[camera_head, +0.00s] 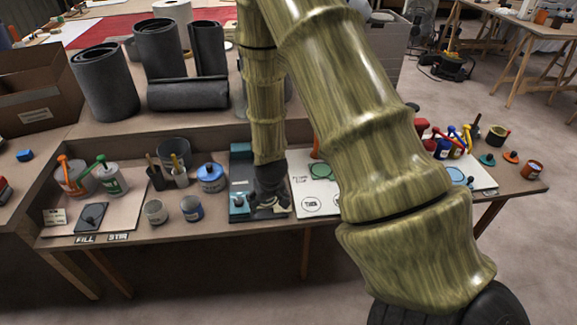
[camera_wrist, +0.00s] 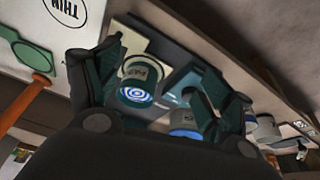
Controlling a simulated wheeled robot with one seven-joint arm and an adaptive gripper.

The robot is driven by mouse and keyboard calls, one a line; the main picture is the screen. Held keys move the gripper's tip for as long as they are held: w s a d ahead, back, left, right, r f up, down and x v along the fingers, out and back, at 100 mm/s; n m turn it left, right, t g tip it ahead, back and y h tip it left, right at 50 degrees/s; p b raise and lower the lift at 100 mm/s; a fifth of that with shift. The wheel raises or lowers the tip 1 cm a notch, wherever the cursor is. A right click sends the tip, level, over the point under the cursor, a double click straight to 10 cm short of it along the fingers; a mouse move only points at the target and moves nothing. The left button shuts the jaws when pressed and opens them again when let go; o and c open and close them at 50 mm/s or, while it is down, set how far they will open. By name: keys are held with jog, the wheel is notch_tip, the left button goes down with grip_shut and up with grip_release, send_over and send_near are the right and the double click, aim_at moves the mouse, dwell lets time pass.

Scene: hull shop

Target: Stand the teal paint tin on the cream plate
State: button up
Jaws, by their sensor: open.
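The teal paint tin (camera_wrist: 136,90) shows in the wrist view between the fingers of my gripper (camera_wrist: 155,92). It has a pale label, and its round end facing the camera carries a blue and white swirl. My gripper is open, with a finger on each side of the tin. A cream surface, seemingly the cream plate (camera_wrist: 130,42), shows just beyond the tin on a dark base; whether the tin rests fully on it I cannot tell. In the head view my gripper (camera_head: 270,203) is low over the dark base and mostly hides the tin.
A teal block (camera_head: 240,180) stands left of my gripper. A white board (camera_head: 312,195) with marked circles lies to the right. Grey rolls (camera_head: 160,50) stand behind. The table's front edge is close.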

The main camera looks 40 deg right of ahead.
jog(key=s+a+f+n+g, duration=0.1)
jog(key=s+a+f, duration=0.4)
jog(key=s, duration=0.5)
jog(key=s+a+f+n+g+y, duration=0.1)
jog(key=s+a+f, duration=0.4)
jog(key=s, duration=0.5)
jog(key=s+a+f+n+g, duration=0.1)
jog(key=s+a+f, duration=0.4)
jog(key=s, duration=0.5)
jog(key=shift+s+a+f, duration=0.2)
jog(key=shift+s+f, duration=0.15)
jog(key=shift+f, duration=0.45)
